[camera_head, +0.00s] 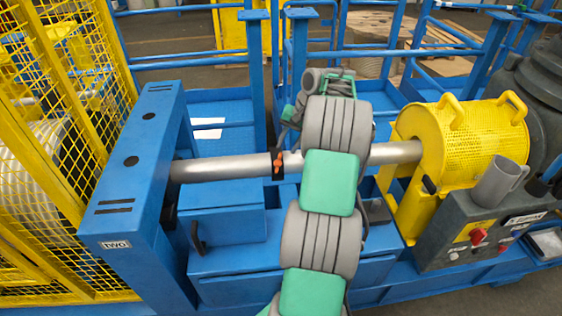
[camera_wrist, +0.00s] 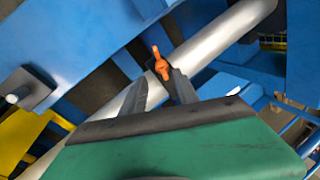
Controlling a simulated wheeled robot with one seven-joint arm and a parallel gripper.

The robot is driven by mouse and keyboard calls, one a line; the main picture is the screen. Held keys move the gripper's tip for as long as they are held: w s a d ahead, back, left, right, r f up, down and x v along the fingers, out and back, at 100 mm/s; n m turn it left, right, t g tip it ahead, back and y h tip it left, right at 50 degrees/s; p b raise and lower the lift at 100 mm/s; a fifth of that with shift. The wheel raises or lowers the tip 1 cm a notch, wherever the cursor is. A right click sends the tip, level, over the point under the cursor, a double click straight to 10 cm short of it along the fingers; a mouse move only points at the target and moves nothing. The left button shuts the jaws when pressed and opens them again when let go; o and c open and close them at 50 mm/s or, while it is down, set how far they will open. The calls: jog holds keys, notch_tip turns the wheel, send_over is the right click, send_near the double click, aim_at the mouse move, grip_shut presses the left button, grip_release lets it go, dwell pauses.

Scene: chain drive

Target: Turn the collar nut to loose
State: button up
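The collar nut is a small orange winged piece (camera_head: 278,163) on a dark collar around the silver shaft (camera_head: 225,167). In the wrist view the orange nut (camera_wrist: 160,64) stands just beyond my fingertips, close to the right finger's tip; I cannot tell whether they touch. My gripper (camera_wrist: 160,78) has its two grey fingers apart, with a gap showing between them, and holds nothing that I can see. The dark collar is partly hidden behind the nut and fingers. In the head view my arm's grey and green links hide most of the gripper.
A blue housing (camera_head: 140,160) carries the shaft's left end. A yellow perforated guard (camera_head: 480,140) surrounds its right end. A grey mug (camera_head: 498,182) stands on a dark control box (camera_head: 455,238) with red knobs. A yellow mesh fence (camera_head: 85,90) closes the left side.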

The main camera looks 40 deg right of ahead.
aim_at(278, 163)
jog(key=x, duration=0.7)
jog(key=shift+a+f, duration=0.15)
jog(key=shift+c, duration=0.5)
grip_shut()
